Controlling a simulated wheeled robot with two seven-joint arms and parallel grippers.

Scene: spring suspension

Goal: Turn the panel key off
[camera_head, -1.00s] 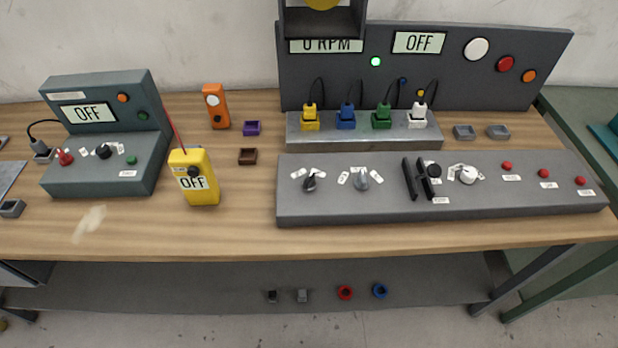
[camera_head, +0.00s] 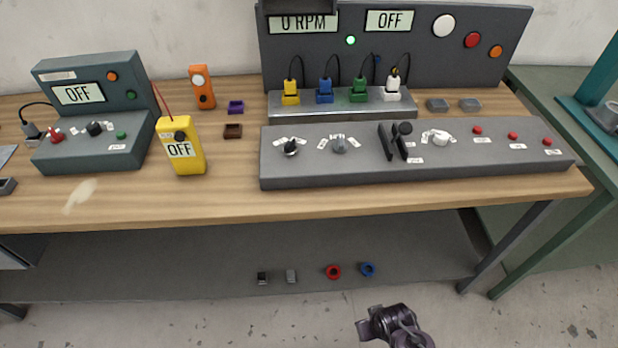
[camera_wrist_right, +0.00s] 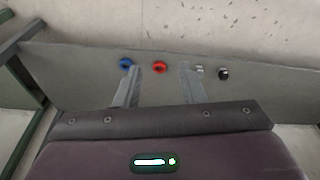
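The grey control panel (camera_head: 360,170) lies along the front of the wooden table, with a black knob (camera_head: 291,147), a grey knob (camera_head: 339,145), a black lever pair (camera_head: 393,142) and a white knob (camera_head: 438,138). I cannot tell which control is the panel key. The upright board's right display (camera_head: 389,20) reads OFF. Part of my right arm (camera_head: 400,328) shows low in front of the table. In the right wrist view my right gripper (camera_wrist_right: 159,72) has its fingers apart, empty, facing the lower shelf. My left gripper is out of view.
Left are a teal console (camera_head: 95,148) reading OFF and a yellow handheld meter (camera_head: 181,148). Coloured plugs stand in a metal strip (camera_head: 345,103) behind the panel. Rings and small blocks lie on the lower shelf (camera_head: 200,272). The table's front edge is clear.

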